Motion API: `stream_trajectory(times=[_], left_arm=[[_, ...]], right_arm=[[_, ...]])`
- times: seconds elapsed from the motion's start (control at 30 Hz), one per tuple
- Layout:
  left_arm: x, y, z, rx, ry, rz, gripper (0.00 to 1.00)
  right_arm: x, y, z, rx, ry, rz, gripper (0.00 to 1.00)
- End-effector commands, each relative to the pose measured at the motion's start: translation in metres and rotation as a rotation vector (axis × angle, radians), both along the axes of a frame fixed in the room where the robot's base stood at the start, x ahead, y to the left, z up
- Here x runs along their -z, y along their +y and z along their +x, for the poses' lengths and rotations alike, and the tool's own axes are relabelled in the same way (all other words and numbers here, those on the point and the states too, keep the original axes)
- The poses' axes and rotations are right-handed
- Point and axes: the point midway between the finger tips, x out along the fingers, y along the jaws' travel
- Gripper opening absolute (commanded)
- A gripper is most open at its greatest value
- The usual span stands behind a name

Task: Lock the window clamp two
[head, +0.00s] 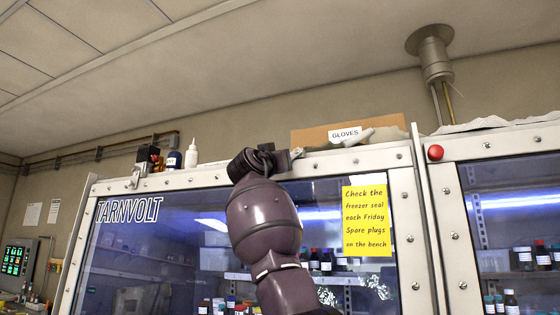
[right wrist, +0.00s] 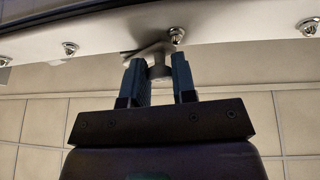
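My right gripper (right wrist: 160,72) is at the top rail of the left window, its two fingers apart. A grey metal clamp (right wrist: 158,73) is at the fingertips in the right wrist view, its round body between them. Its flat lever (right wrist: 138,54) points left there, past one fingertip. I cannot tell whether the fingers press on the body. In the head view my right gripper (head: 266,158) hides most of this clamp; a pale lever end (head: 297,153) shows at its right. Another clamp (head: 135,177) sits at the left of the same rail. My left gripper is out of view.
A GLOVES box (head: 345,134), a white bottle (head: 191,154) and a dark blue jar (head: 174,160) stand on top of the cabinet. A yellow note (head: 366,221) is on the glass. A red button (head: 435,152) is on the right-hand frame. Bolts stud the rail.

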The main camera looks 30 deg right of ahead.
Motion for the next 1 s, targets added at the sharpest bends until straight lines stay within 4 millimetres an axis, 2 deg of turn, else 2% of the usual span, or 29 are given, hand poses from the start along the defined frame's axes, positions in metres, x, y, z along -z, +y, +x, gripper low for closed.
stream_trajectory(times=[0.47,1.0], left_arm=[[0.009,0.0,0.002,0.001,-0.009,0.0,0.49],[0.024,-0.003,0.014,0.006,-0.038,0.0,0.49]], right_arm=[[0.005,-0.003,-0.004,-0.007,0.075,-0.071,0.01],[0.016,-0.015,-0.019,-0.05,0.418,-0.376,0.01]])
